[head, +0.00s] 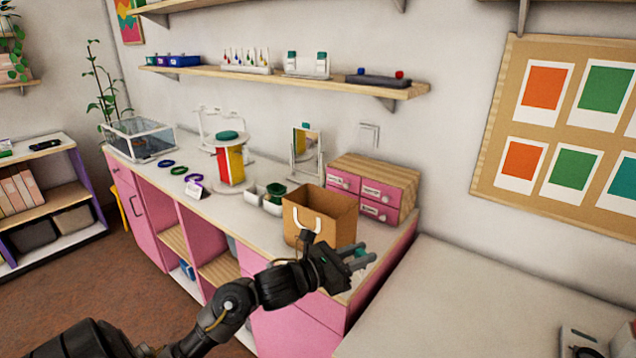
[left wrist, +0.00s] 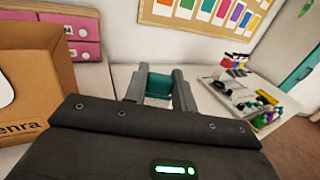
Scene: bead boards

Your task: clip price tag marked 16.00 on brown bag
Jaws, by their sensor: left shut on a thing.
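The brown bag (head: 338,229) stands upright and open on the counter's right end, with a white handle on its front. Its side, with printed letters, shows at the left of the left wrist view (left wrist: 50,90). My left gripper (head: 362,258) is just right of the bag, apart from it. In the left wrist view its fingers (left wrist: 157,88) are shut on a small teal piece (left wrist: 158,84). I cannot tell whether this is the price tag's clip, and no 16.00 marking is readable. My right gripper is not in view.
Pink drawers (head: 377,190) stand behind the bag. A small white card (head: 194,190) lies by several bracelets (head: 178,170); its marking is too small to read. A mirror (head: 305,150) and a round stand (head: 230,165) are further left. The pale surface (head: 450,300) at right is mostly clear.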

